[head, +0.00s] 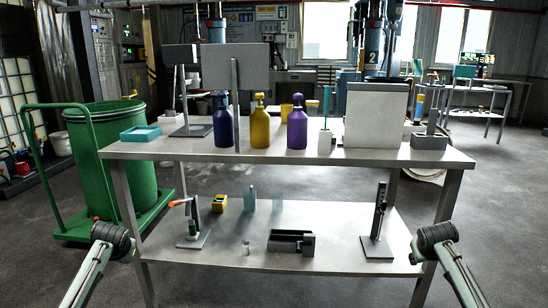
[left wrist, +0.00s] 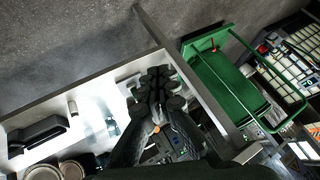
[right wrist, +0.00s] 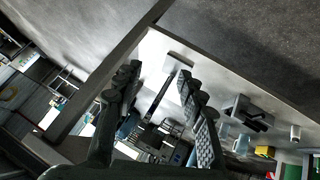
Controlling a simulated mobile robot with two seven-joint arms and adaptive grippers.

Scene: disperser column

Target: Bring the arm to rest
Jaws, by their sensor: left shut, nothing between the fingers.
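My left gripper (left wrist: 158,76) shows in the left wrist view with its dark fingers together and nothing between them. It is over the left end of the table's lower shelf as seen there. My right gripper (right wrist: 157,78) shows in the right wrist view with its two fingers wide apart and nothing held. In the head view my arms come in from the lower left and lower right corners, their dark ends beside the front table legs. Whether the fingers touch anything cannot be told there.
A two-level metal table (head: 440,158) stands in front. Its top carries blue (head: 223,125), yellow (head: 260,128) and purple (head: 297,128) bottles and a grey box (head: 375,118). The lower shelf (head: 335,225) holds small stands and a dark tray (head: 290,241). A green bin cart (head: 118,150) stands left.

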